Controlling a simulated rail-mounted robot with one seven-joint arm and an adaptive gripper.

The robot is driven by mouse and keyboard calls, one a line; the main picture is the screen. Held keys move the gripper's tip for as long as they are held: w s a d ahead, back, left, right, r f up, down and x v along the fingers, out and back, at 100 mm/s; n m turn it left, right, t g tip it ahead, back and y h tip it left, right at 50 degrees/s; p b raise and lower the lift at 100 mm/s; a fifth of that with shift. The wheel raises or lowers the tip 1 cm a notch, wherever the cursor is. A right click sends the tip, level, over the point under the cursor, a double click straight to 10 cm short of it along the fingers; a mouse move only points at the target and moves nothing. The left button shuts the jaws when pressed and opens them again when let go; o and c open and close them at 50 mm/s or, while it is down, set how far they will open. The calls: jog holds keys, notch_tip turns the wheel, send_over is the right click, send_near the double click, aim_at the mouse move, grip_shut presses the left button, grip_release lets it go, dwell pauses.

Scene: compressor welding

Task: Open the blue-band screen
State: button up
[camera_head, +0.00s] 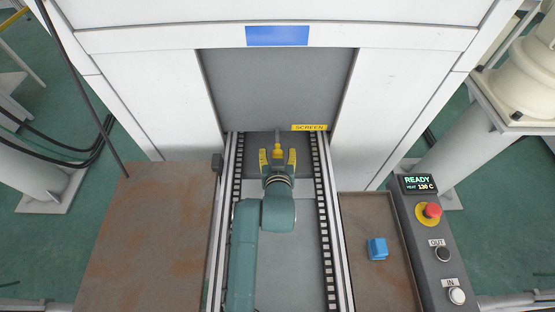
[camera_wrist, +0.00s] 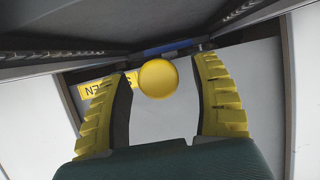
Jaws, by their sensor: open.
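The screen (camera_head: 275,88) is a grey panel filling the opening of the white cabinet, under a blue band (camera_head: 277,36). It is down, and a yellow SCREEN label (camera_head: 309,128) marks its lower edge. A round yellow knob (camera_wrist: 157,78) stands out at the bottom middle; the knob shows from above in the head view (camera_head: 277,148). My gripper (camera_head: 278,155) is open, with its yellow fingers on either side of the knob. In the wrist view, the knob appears between the fingertips; I cannot tell whether either finger touches it.
Rails (camera_head: 322,205) run along both sides of my arm toward the cabinet. A brown bench top (camera_head: 140,240) lies left. A right tray (camera_head: 370,285) holds a blue block (camera_head: 377,249). A control panel (camera_head: 418,200) has READY display, red stop and OUT and IN buttons.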

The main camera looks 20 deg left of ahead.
jog(key=shift+w, duration=0.1)
grip_shut()
dwell(0.3)
notch_tip(320, 180, up, 27)
jog(key=p, duration=2)
jog(key=shift+f, duration=0.1)
grip_release()
jog(key=shift+f, duration=0.1)
